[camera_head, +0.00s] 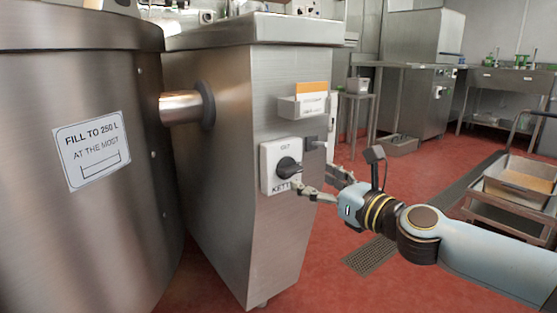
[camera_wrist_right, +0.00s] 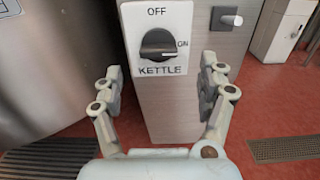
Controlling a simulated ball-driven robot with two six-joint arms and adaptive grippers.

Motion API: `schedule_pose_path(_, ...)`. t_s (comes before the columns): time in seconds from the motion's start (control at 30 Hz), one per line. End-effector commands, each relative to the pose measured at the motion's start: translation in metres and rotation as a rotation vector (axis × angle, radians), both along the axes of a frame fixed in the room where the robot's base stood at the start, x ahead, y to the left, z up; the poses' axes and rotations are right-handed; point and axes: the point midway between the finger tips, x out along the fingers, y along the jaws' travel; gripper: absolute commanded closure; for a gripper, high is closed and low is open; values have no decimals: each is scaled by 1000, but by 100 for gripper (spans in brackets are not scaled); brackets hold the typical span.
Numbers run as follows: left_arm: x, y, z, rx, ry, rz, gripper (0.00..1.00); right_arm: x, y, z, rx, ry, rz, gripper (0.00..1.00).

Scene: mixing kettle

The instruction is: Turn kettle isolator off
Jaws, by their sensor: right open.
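The kettle isolator (camera_head: 267,178) is a white plate with a black rotary knob (camera_head: 287,167) on the steel cabinet beside the kettle. In the right wrist view the plate (camera_wrist_right: 156,14) reads OFF at the top, ON at the right and KETTLE below. The knob (camera_wrist_right: 158,43) there has its grip ridge lying about level, towards ON. My right gripper (camera_head: 314,183) is open just in front of the plate, its fingers at the knob's right in the head view. In the wrist view the open fingers (camera_wrist_right: 163,92) stand either side, apart from the knob. My left gripper is out of view.
The big steel kettle (camera_head: 105,220) with a fill label stands at the left. A card holder (camera_head: 303,104) sits above the isolator, and a small lever or handle (camera_wrist_right: 231,20) sticks out to its right. A trolley (camera_head: 520,180) stands at the far right. Red floor is open between.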

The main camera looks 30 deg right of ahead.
Motion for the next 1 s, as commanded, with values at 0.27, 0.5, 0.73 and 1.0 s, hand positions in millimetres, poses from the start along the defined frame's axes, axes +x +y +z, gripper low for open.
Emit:
schedule_pose_path(0.27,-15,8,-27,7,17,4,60,32,3,3,0,-4,-1,25)
schedule_pose_path(0.5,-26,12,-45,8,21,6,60,58,5,1,0,-1,1,25)
schedule_pose_path(0.73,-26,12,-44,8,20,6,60,60,6,0,-1,0,1,25)
schedule_pose_path(1.0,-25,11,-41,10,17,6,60,67,7,0,-2,0,1,25)
